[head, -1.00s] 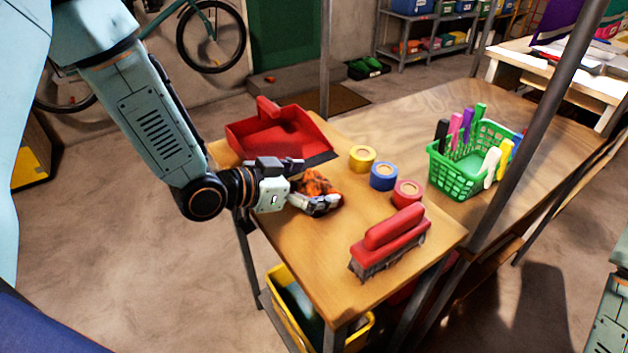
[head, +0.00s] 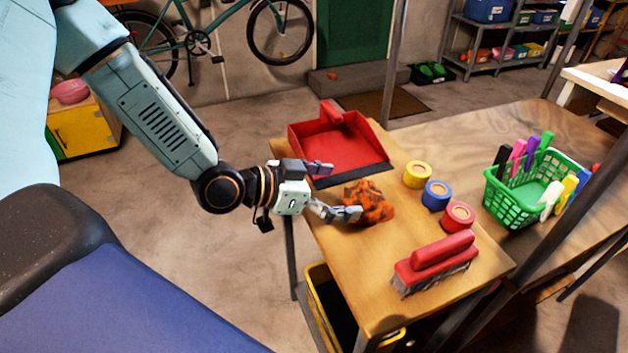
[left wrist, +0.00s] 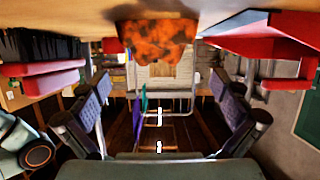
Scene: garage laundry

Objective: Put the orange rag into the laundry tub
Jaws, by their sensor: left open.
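The orange rag (head: 368,203), crumpled with dark patches, lies on the wooden table in the head view. My left gripper (head: 340,191) is open and empty at its left side, low over the table edge. The lower fingertip lies close against the rag; I cannot tell if it touches. In the left wrist view the rag (left wrist: 157,40) shows at the top, ahead of and between the spread fingers (left wrist: 163,95). A yellow tub (head: 314,290) stands under the table, partly hidden by the tabletop; I cannot tell if it is the laundry tub. My right gripper is out of view.
A red dustpan (head: 335,145) lies behind the gripper. A red brush (head: 437,262) is nearer the front. A green basket (head: 512,203) and a metal post stand farther right.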

